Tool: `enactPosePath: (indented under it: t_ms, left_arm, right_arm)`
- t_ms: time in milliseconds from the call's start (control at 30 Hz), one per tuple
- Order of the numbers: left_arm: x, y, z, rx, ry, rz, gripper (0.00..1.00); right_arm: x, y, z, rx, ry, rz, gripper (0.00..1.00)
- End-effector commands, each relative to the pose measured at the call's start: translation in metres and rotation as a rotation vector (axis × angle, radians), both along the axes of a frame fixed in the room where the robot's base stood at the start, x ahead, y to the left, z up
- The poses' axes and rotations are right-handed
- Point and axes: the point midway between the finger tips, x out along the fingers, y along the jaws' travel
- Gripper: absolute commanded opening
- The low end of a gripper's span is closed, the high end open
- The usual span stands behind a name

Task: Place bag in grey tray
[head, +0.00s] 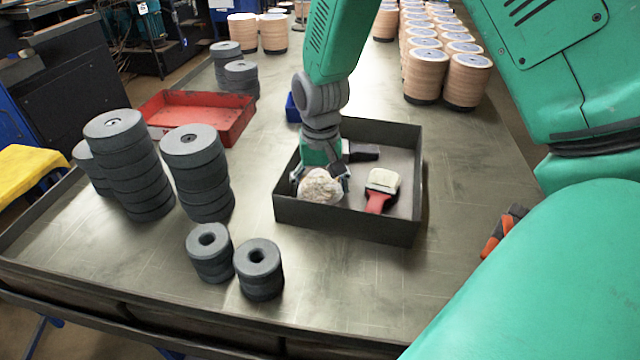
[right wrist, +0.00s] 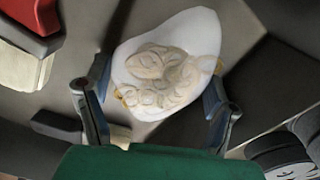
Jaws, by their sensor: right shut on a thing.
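The bag (head: 320,187) is small and whitish with pale tan contents. It is inside the dark grey tray (head: 345,221), in the tray's front left part. My right gripper (head: 321,178) reaches down into the tray and is shut on the bag, with a finger on either side. The right wrist view shows the bag (right wrist: 168,62) between the two fingers (right wrist: 158,100). I cannot tell whether the bag touches the tray floor. My left gripper is not in view.
The tray also holds a red-handled brush (head: 382,183) and a dark object (head: 362,151). A red tray (head: 205,112) lies behind left. Stacks of grey discs (head: 130,165) stand left and front left; tan disc stacks (head: 465,80) stand at the back right.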

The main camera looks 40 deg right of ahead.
Motion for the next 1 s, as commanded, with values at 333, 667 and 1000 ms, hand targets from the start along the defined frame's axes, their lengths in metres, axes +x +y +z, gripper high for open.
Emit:
enactPosePath:
  t_ms: [333, 667, 1000]
  left_arm:
    - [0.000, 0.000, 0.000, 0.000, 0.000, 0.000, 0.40]
    - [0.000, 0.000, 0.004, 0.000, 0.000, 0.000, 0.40]
    - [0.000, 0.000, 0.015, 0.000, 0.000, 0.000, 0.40]
  right_arm:
    - [0.000, -0.003, -0.002, 0.003, 0.001, -0.001, 0.86]
    - [0.001, -0.002, 0.020, 0.000, -0.004, -0.001, 0.86]
    - [0.001, -0.002, 0.091, 0.001, -0.004, 0.000, 0.86]
